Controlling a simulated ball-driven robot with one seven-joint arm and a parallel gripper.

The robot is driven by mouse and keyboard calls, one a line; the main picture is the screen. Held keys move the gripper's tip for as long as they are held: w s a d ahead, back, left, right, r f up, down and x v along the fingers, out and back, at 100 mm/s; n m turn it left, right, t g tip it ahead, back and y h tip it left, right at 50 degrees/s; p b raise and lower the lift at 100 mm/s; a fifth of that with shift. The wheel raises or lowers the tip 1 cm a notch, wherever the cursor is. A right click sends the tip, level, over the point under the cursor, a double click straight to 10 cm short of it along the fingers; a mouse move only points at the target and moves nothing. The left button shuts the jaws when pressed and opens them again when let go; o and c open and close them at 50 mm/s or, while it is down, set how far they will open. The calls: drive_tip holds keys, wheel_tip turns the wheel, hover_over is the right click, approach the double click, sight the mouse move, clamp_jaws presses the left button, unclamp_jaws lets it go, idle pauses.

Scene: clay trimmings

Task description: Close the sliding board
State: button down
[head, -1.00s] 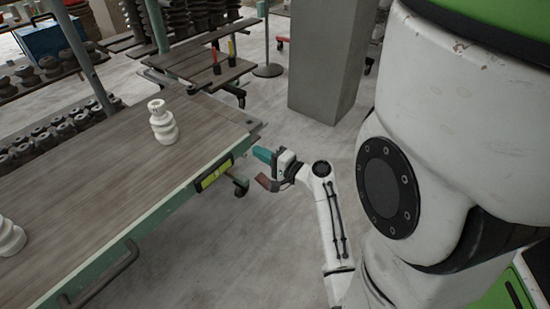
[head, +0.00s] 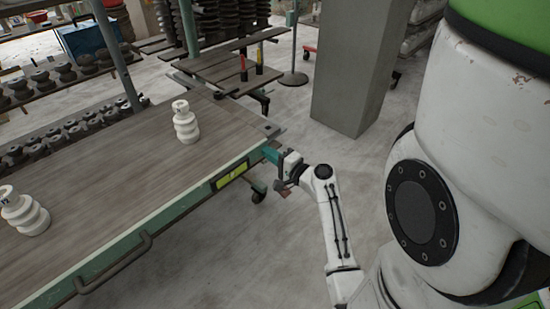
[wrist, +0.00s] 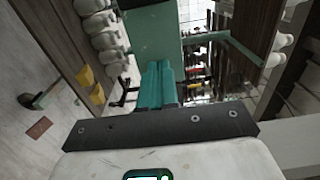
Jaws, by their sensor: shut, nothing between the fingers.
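A long grey-brown wooden board (head: 110,175) forms the top of a green-framed table (head: 175,207) on the left of the head view. A bar handle (head: 115,266) sticks out from the frame's near side. I cannot tell which part slides. My gripper (head: 271,156) is shut and empty at the table's right end corner, beside the green frame. Its teal fingers (wrist: 157,83) lie together in the wrist view, with a green panel (wrist: 154,35) beyond them. Whether the fingertips touch the frame cannot be told.
Two white ribbed pieces, one near the far end (head: 185,122) and one at the left (head: 22,212), stand on the board. A slatted stand (head: 222,72) and a grey pillar (head: 355,70) are behind. The floor (head: 235,255) right of the table is clear.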

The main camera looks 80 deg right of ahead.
sight(215, 118)
drive_tip(key=b+x, duration=0.9)
drive_tip(key=x, duration=1.7)
drive_tip(key=shift+f, duration=0.2)
drive_tip(key=shift+w+d+r, duration=0.1)
drive_tip(key=shift+w+d, duration=0.25)
drive_tip(key=shift+w, duration=0.15)
drive_tip(key=shift+w+r, duration=0.2)
drive_tip(key=shift+r, duration=0.05)
drive_tip(key=shift+r, duration=0.1)
drive_tip(key=shift+a, duration=0.1)
